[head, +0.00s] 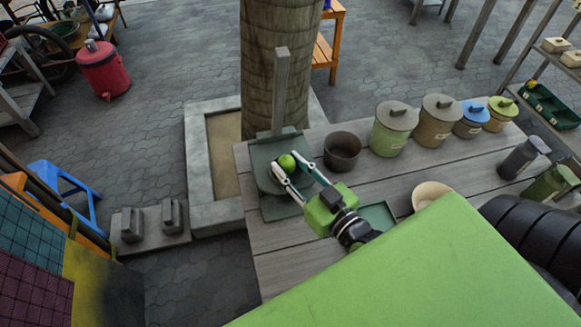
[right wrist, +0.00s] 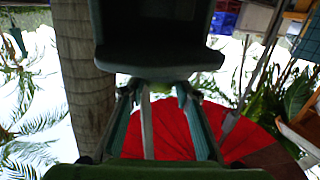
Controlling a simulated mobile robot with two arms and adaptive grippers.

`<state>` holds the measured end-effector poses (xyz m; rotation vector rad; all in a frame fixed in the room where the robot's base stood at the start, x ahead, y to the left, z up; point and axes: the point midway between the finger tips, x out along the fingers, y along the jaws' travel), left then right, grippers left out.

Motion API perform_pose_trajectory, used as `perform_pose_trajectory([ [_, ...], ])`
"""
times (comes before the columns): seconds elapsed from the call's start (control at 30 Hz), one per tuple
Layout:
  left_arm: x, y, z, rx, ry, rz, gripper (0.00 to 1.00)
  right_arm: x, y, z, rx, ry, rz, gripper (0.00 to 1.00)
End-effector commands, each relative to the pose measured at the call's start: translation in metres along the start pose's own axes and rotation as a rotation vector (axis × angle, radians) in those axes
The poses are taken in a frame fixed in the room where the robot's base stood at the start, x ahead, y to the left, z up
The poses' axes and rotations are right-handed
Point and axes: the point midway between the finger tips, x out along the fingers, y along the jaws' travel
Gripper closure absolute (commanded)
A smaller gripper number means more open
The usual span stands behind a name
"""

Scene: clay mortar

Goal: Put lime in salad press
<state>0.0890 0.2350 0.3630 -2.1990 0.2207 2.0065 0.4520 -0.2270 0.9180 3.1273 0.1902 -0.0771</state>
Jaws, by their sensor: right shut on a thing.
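The lime (head: 287,161) is a small bright green ball, held between the fingertips of my right gripper (head: 291,164). In the head view it appears over the dark grey-green salad press (head: 262,152), which stands at the table's left end with a tall upright post. I cannot tell whether the lime touches the press. In the right wrist view my right gripper (right wrist: 156,90) has its fingers drawn together at the tips, just below a dark part of the press (right wrist: 160,62). The lime is mostly hidden there. My left gripper is not in view.
The wooden table (head: 275,240) has a dark bowl (head: 342,151) right of the press and a row of lidded canisters (head: 391,130) at the back. A cream bowl (head: 430,194) and a green tray (head: 378,215) lie nearer. A tree trunk (head: 272,70) rises behind the press.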

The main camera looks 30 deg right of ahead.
Motion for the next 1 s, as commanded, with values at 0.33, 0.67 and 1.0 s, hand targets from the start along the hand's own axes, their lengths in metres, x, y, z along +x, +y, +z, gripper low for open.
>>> perform_pose_trajectory([
  [0.33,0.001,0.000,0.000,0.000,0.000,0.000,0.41,0.000,0.000,0.003,0.000,-0.001,0.000,0.54],
  [0.67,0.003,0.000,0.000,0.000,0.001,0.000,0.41,-0.012,0.000,0.002,0.000,-0.004,-0.001,0.54],
  [1.0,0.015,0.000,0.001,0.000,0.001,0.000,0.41,-0.076,-0.001,0.004,-0.001,-0.007,-0.002,0.54],
])
